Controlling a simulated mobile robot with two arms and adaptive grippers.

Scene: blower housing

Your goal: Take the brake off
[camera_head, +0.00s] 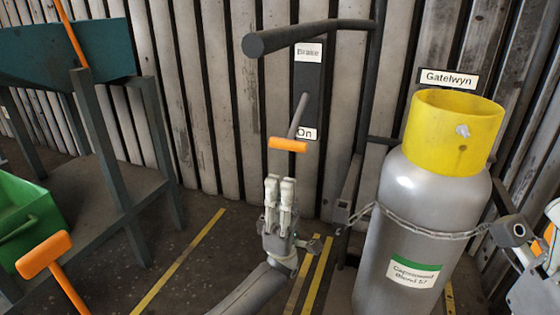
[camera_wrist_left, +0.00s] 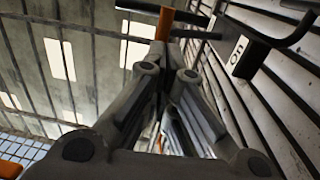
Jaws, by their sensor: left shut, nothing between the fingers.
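The brake lever is a grey rod with an orange crossbar handle (camera_head: 288,145), in front of a dark wall plate (camera_head: 306,85). The plate has a "Brake" label (camera_head: 308,53) at its top and an "On" label (camera_head: 306,133) at its bottom. The lever points down toward "On". My left gripper (camera_head: 280,182) is shut and empty, fingers upward, below the orange handle with a small gap showing in the head view. In the left wrist view the orange handle (camera_wrist_left: 166,22) shows beyond the fingertips, with the "On" label (camera_wrist_left: 238,55) to its right.
A dark horizontal bar (camera_head: 310,33) juts out above the brake plate. A grey gas cylinder with a yellow collar (camera_head: 453,132) stands chained at the right. A teal bench (camera_head: 100,130), a green bin (camera_head: 25,215) and an orange T-handle (camera_head: 45,253) are at the left.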

